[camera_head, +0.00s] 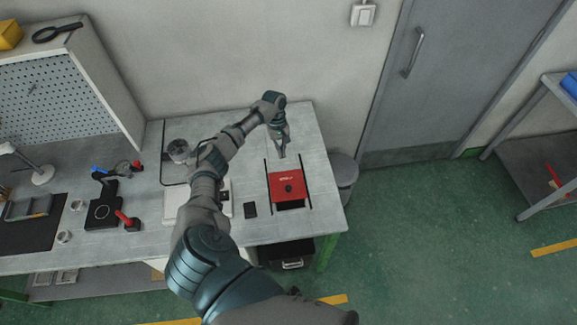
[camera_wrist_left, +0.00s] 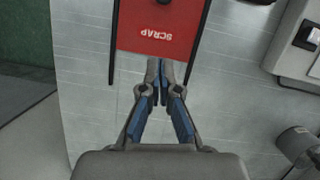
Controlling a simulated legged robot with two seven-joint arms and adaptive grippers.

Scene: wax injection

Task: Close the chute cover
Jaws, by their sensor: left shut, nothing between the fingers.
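The red chute cover (camera_head: 284,184) lies on the table at its right end, between two dark rails, with a dark round knob on it. A dark opening (camera_head: 290,205) shows at its near edge. In the wrist view the cover (camera_wrist_left: 160,30) is at the top, with the word SCRAP upside down. My left gripper (camera_head: 282,154) points down just beyond the cover's far edge. Its fingers (camera_wrist_left: 160,68) are shut and empty, close to that edge; I cannot tell whether they touch it. My right gripper is not in view.
A small black object (camera_head: 250,210) lies left of the rails. A grey bin (camera_head: 345,172) stands beyond the table's right edge. A white device (camera_wrist_left: 298,40) is beside the cover in the wrist view. A wall runs behind the table.

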